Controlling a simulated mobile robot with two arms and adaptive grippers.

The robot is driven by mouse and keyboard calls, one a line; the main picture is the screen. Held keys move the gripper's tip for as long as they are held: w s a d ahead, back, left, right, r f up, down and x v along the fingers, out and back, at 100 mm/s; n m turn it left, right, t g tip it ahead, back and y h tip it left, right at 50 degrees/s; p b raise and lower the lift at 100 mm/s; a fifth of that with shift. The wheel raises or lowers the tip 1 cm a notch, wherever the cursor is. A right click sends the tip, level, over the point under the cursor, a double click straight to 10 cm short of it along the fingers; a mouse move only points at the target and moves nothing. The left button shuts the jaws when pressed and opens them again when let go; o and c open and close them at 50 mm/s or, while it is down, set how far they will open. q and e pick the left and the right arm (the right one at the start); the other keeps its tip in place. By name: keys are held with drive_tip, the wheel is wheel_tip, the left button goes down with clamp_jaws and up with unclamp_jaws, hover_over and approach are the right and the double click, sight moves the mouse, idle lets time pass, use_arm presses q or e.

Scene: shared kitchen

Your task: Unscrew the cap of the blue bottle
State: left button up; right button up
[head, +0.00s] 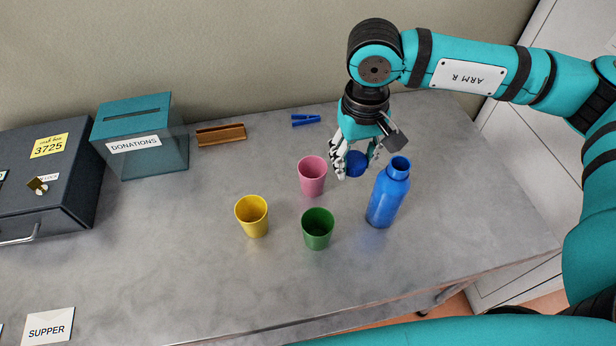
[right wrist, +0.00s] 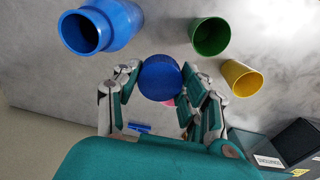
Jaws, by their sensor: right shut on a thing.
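The blue bottle (head: 386,196) stands upright on the counter with its mouth open and bare. In the right wrist view the open bottle (right wrist: 100,27) shows at the upper left. My right gripper (head: 352,163) is shut on the round blue cap (head: 356,164) and holds it off the bottle, to the left of its neck and above the counter. In the right wrist view the cap (right wrist: 160,78) sits between the two fingers of the gripper (right wrist: 163,85). My left gripper is not in view.
A pink cup (head: 312,177), a yellow cup (head: 252,216) and a green cup (head: 318,229) stand left of the bottle. A donations box (head: 140,150), cash box (head: 50,185), brown holder (head: 221,135) and blue peg (head: 306,120) lie farther left and back. The front counter is mostly clear.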

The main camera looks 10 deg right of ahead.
drive_tip(key=p, duration=0.2)
hover_over(293, 212)
wheel_tip(293, 212, down, 7)
wheel_tip(293, 212, down, 10)
drive_tip(key=p, duration=0.3)
drive_tip(key=shift+p, duration=0.35)
drive_tip(key=shift+f, duration=0.45)
drive_tip(key=shift+f+b, duration=0.2)
drive_tip(key=shift+b, duration=0.15)
drive_tip(key=o, duration=1.3)
drive_tip(key=shift+r, duration=0.1)
